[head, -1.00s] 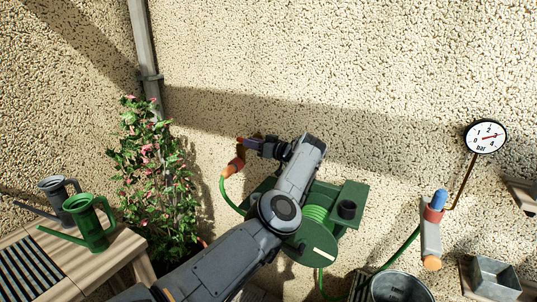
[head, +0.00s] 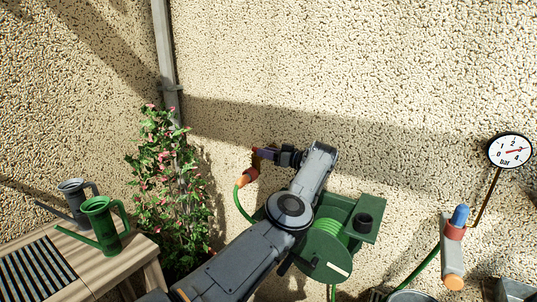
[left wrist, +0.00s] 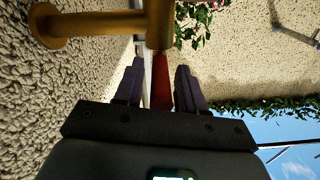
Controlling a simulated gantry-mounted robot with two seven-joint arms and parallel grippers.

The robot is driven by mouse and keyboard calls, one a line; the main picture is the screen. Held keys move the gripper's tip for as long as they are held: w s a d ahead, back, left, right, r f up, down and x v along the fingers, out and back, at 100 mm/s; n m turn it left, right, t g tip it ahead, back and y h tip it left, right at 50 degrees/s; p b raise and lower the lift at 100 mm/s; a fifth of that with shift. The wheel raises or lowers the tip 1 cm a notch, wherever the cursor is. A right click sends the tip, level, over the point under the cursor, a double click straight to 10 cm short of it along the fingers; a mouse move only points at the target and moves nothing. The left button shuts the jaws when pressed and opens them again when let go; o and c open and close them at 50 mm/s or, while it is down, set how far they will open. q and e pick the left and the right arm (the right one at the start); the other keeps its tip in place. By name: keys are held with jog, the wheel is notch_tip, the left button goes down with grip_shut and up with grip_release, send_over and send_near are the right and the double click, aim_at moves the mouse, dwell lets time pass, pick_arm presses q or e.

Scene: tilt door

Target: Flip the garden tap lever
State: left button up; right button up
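In the left wrist view a brass-coloured garden tap (left wrist: 100,25) comes out of the pebbled wall, with a red lever (left wrist: 161,82) pointing toward my palm. My left gripper (left wrist: 160,68) is open, with its two purple fingers on either side of the red lever and a gap visible beside it. In the head view my left gripper (head: 265,153) is at the lever, just above the orange-brown tap (head: 247,177) with a green hose below it. The gripper hides most of the lever there. My right gripper is in no view.
A flowering plant (head: 170,190) and a bench with watering cans (head: 103,225) are at the left.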

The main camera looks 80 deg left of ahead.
pick_arm(q)
jog(key=shift+o, duration=0.2)
jog(key=shift+w+d, duration=0.1)
jog(key=p+v, duration=0.1)
jog(key=v, duration=0.9)
jog(key=shift+w+d, duration=0.2)
jog(key=shift+r, duration=0.1)
